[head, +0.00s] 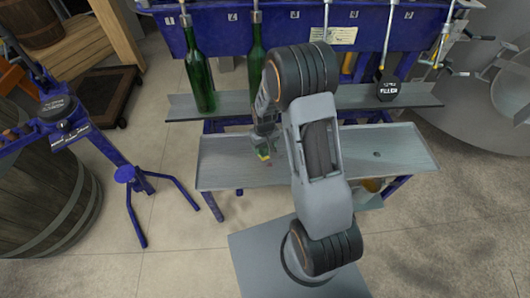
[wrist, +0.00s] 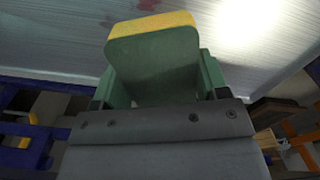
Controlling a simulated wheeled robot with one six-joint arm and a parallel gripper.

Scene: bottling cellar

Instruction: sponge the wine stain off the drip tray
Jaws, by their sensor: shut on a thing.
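My gripper (head: 261,146) is shut on a sponge with a yellow layer and a green layer (wrist: 152,52). In the head view the sponge (head: 264,156) is small and partly hidden by the gripper, over the left half of the grey metal drip tray (head: 395,160). The tray surface also fills the top of the wrist view (wrist: 50,35). A faint reddish wine stain (wrist: 143,19) shows on it just beyond the sponge's yellow edge. In the head view a small reddish mark lies right below the sponge. I cannot tell whether the sponge touches the tray.
Two green bottles (head: 199,82) (head: 256,72) stand on the shelf (head: 330,98) behind the tray, under the blue filler rack (head: 290,30). A blue stand (head: 110,165) and a barrel (head: 45,190) are at the left.

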